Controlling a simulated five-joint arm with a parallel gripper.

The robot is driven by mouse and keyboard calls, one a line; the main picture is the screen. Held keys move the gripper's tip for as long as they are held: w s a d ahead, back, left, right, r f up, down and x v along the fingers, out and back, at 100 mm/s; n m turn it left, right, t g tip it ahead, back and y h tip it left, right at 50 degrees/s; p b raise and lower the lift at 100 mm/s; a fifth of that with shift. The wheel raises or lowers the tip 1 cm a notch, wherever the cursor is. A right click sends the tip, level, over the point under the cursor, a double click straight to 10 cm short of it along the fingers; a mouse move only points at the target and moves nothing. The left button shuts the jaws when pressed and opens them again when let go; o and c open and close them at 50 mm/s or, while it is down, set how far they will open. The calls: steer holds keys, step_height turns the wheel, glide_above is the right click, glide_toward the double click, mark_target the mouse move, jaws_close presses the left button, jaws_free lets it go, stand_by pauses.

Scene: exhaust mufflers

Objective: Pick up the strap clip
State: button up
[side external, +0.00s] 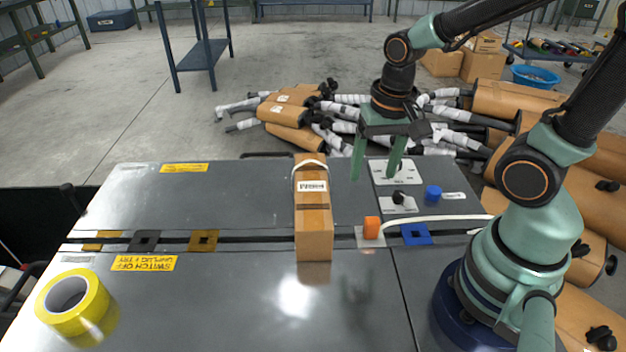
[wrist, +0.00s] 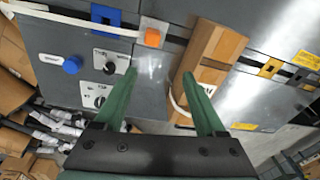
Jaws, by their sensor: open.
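An orange block (side external: 371,227), which looks like the strap clip, sits on a small pale plate at the slot across the grey bench top. A white strap (side external: 440,220) runs from it to the right. The block also shows in the wrist view (wrist: 152,37) near the top centre, beyond my fingertips. My gripper (side external: 375,172) has two green fingers, pointing down, and is open and empty. It hangs above the bench, farther back than the block. In the wrist view my gripper (wrist: 160,76) has bare bench between its fingers.
A tall brown carton (side external: 313,215) with a white band stands left of the block. A black knob (side external: 399,198) and a blue cap (side external: 433,192) are at the right. Yellow tape (side external: 73,302) lies front left. Wrapped mufflers (side external: 290,115) lie behind the bench. The front middle is clear.

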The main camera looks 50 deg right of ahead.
mark_target(373, 220)
steer(key=f+m, duration=0.1)
steer(key=s+f+m+g, duration=0.1)
steer(key=f, duration=0.1)
steer(key=shift+s+d, duration=0.1)
steer(key=shift+s, duration=0.1)
steer(key=shift+f, duration=5.85)
jaws_close()
